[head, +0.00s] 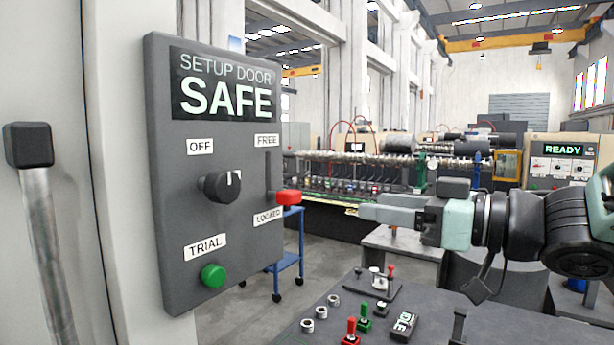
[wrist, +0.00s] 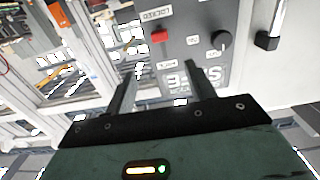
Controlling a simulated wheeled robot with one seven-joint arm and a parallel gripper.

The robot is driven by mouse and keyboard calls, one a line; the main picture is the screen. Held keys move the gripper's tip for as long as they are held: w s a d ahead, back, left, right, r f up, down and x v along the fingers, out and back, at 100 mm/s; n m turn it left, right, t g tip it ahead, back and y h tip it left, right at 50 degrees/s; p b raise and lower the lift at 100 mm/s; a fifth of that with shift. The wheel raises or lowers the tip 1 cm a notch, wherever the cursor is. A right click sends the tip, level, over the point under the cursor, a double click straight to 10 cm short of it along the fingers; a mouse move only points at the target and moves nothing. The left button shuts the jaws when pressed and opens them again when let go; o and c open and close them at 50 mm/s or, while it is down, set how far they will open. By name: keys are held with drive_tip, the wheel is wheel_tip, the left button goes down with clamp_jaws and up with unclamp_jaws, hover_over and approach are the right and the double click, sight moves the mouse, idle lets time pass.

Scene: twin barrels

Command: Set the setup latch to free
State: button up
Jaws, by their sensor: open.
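The grey control panel (head: 180,235) carries a display reading SETUP DOOR SAFE. The setup latch is a red handle (head: 288,197) on a vertical slot at the panel's right side, with the FREE label (head: 267,141) above and the LOCATED label (head: 268,215) below. The handle sits low in the slot, near LOCATED. My gripper (head: 366,212) is to the right of the handle, apart from it. In the wrist view, which looks upside down, my gripper (wrist: 160,72) is open and empty, with the red handle (wrist: 159,36) beyond the fingertips.
A black knob (head: 222,186) and a green TRIAL button (head: 213,275) are on the panel left of the latch. A door handle (head: 42,230) stands at far left. A dark bench (head: 300,338) with small parts lies below my arm. Open space separates gripper and latch.

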sight(296, 193)
drive_tip(key=p+x, duration=0.5)
drive_tip(key=x, duration=1.2)
drive_tip(key=shift+w+r, duration=0.1)
drive_tip(key=shift+w, duration=0.05)
